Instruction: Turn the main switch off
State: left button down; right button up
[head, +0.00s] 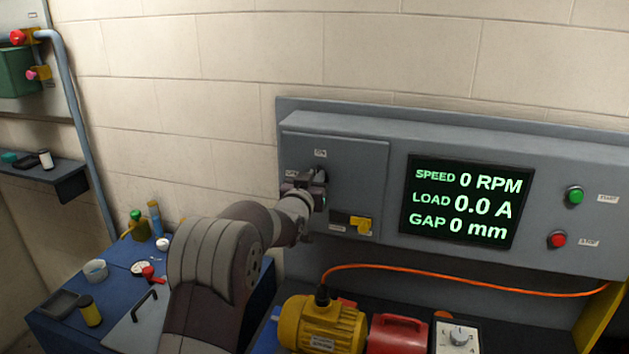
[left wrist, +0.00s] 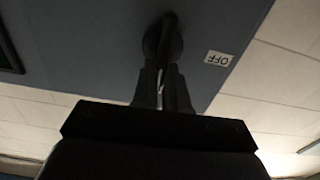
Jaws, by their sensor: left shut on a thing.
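The main switch is on the left door of the grey control panel (head: 440,165), and my left gripper (head: 316,190) is at it. In the left wrist view the round dark switch base (left wrist: 152,40) shows beyond my gripper's fingers (left wrist: 165,92), which are shut on its dark handle. An OFF label (left wrist: 219,58) is beside the base; two small labels, one above the switch (head: 320,153) and one at its left (head: 291,174), show in the head view. My gripper hides most of the handle, so its exact angle is unclear. My right gripper is not in view.
The panel display (head: 465,200) reads 0 RPM, 0.0 A, 0 mm. A yellow piece (head: 355,223) is just below right of my gripper. Green (head: 575,195) and red (head: 557,240) buttons are at right. A yellow motor (head: 322,325) and a blue cluttered bench (head: 60,325) are below.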

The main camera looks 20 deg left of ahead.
pick_arm(q)
jog(key=n+b, duration=0.1)
jog(key=n, duration=0.4)
jog(key=a+f+n, duration=0.1)
jog(key=n, duration=0.5)
jog(key=a+n+b, duration=0.1)
jog(key=n, duration=0.5)
jog(key=shift+f+b, duration=0.3)
jog(key=shift+f, duration=0.1)
jog(key=shift+n, duration=0.4)
jog(key=c, duration=1.1)
grip_release()
jog(key=shift+w+f, duration=0.1)
jog(key=shift+c, duration=0.2)
